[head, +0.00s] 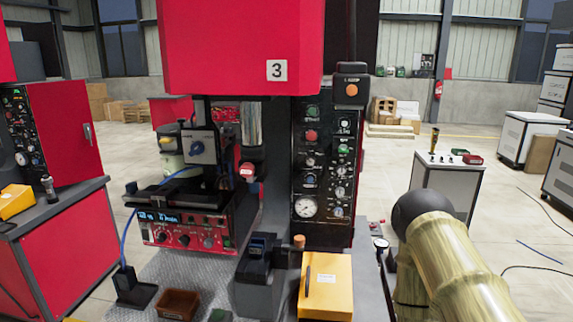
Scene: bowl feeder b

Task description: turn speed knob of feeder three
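Feeder three is the red machine (220,45) in the middle, with a white plate (277,70) reading "3". Low on its left side is a red control box (218,229) with a blue lit display (165,217) and a row of small dark knobs (183,240). A black panel (325,150) on its right side carries several buttons, knobs and a round gauge (306,207). The labels are too small to read, so I cannot tell which knob is for speed. My arm shows at the lower right, apart from the control box. My gripper is not in view.
A yellow box (328,285), a black device (257,262) and a brown tray (177,304) stand in front of the feeder. A blue cable (123,240) runs at left. Another red machine (62,250) stands left. A white cabinet (446,185) stands right, with open floor around it.

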